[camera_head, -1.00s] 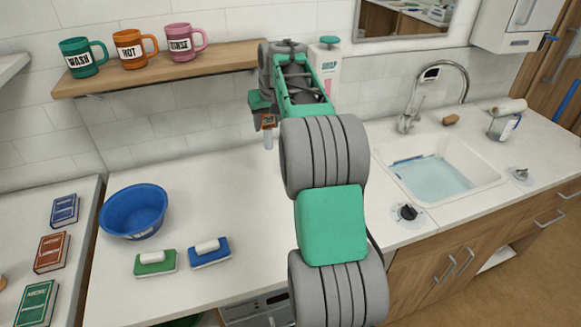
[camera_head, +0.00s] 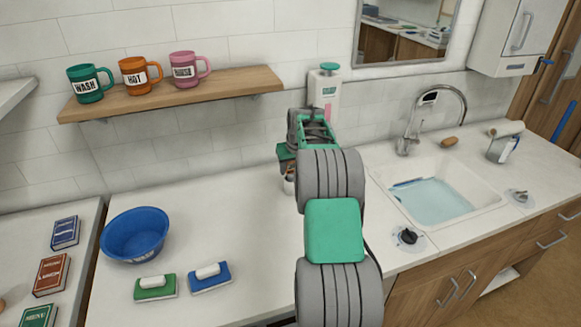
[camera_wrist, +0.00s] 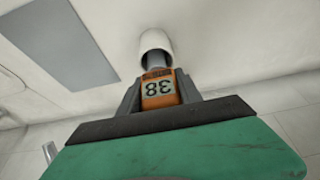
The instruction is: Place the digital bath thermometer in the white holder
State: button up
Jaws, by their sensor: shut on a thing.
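The digital bath thermometer (camera_wrist: 159,92) has an orange body and a display reading 38, upside down in the wrist view. My gripper (camera_wrist: 160,95) is shut on that body, with a grey finger on each side. The white holder (camera_wrist: 156,42) is a small round cup just beyond the thermometer. The thermometer's grey lower part lines up with the holder's mouth and overlaps it; I cannot tell how deep it sits. In the head view my gripper (camera_head: 287,166) is low over the counter near the wall, and my arm hides most of the thermometer and holder.
A shelf (camera_head: 215,93) with mugs hangs at the left. A blue bowl (camera_head: 134,236) and two brushes (camera_head: 182,281) lie left on the counter (camera_head: 225,225). The sink (camera_head: 440,195) is right.

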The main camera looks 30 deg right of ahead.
jog(key=shift+f, duration=0.2)
jog(key=o, duration=1.4)
jog(key=shift+r, duration=0.1)
jog(key=shift+c, duration=0.2)
